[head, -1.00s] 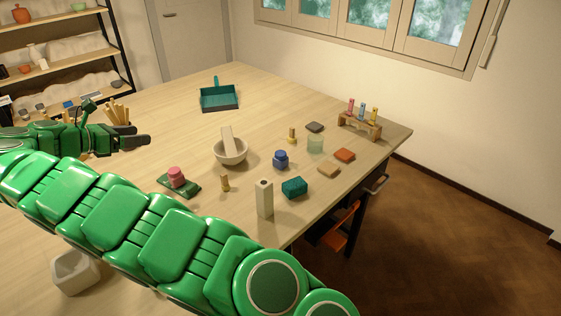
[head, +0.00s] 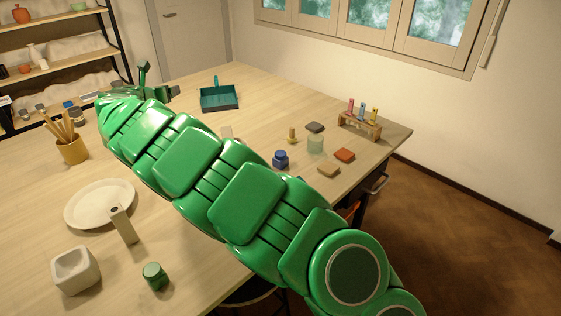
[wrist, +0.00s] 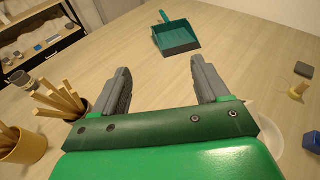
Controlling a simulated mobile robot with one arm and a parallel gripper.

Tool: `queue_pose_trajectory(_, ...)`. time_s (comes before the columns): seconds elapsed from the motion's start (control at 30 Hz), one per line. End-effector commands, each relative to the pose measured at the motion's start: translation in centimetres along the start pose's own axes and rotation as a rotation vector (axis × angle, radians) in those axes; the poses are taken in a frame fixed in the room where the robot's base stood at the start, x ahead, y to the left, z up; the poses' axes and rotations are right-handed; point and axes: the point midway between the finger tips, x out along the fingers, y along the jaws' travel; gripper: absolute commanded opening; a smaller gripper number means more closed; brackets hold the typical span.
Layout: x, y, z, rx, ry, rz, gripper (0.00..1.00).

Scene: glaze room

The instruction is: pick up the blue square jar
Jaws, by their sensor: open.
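The blue jar (head: 280,160) stands upright on the table, right of centre, just beyond my arm in the head view. At the right edge of the wrist view, a cut-off blue shape (wrist: 313,142) looks like the same jar. My gripper (wrist: 160,75) is open and empty, its two grey fingers apart over bare table. In the head view my gripper is at the far left of the table, well left of the jar, with its fingers partly hidden.
A teal dustpan (head: 219,97) lies ahead of my gripper. A pot of sticks (head: 72,148) stands left of my arm. A wooden peg (head: 292,136), a pale green glass (head: 316,145) and small blocks surround the jar.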

Motion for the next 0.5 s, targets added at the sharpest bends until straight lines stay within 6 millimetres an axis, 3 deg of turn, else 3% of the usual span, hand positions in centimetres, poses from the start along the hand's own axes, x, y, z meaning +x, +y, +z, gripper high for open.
queue_pose_trajectory(0.2,2.6,-3.1,0.2,-0.078,-0.012,0.136,0.74)
queue_pose_trajectory(0.5,4.9,-8.3,-1.4,-0.175,0.001,0.315,0.74)
